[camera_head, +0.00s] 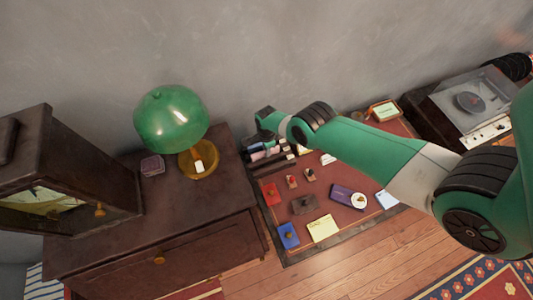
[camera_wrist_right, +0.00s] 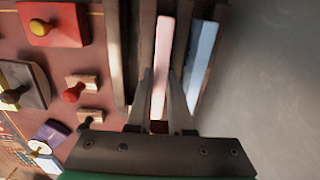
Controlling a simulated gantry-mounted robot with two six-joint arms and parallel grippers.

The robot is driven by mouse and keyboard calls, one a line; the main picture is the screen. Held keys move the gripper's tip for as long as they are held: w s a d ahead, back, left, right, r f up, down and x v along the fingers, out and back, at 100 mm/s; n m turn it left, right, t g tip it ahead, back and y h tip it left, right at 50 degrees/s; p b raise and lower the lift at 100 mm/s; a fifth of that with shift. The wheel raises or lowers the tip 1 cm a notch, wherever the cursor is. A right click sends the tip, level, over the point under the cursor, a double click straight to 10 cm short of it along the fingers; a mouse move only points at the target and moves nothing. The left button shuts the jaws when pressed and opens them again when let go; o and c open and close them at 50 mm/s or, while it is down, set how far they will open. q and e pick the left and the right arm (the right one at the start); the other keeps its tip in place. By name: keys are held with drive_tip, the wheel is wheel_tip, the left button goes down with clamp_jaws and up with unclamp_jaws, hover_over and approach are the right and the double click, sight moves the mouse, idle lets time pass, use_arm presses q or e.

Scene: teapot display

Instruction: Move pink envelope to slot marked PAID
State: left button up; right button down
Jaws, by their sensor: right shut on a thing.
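The pink envelope (camera_wrist_right: 163,50) stands on edge between dark dividers of a slotted rack (camera_wrist_right: 118,60), seen in the right wrist view. My right gripper (camera_wrist_right: 162,90) has its two fingers on either side of the envelope's near end and is shut on it. In the head view my right gripper (camera_head: 266,139) is over the rack at the desk's left back corner and partly hides it. A light blue envelope (camera_wrist_right: 202,55) stands in the slot to the right of the pink one. I cannot read any slot marking, PAID included. My left gripper is not in view.
Several stamps and pads, such as a red pad (camera_head: 271,194), lie on the red desk top. A yellow note (camera_head: 323,228) lies near its front. A green lamp (camera_head: 171,118) stands on the cabinet at left. A record player (camera_head: 470,103) is at right.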

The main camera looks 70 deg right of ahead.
drive_tip(key=shift+f, duration=0.3)
drive_tip(key=c, duration=0.8)
unclamp_jaws()
wheel_tip(320, 180, up, 12)
drive_tip(key=p, duration=1.2)
drive_tip(key=shift+r, duration=0.25)
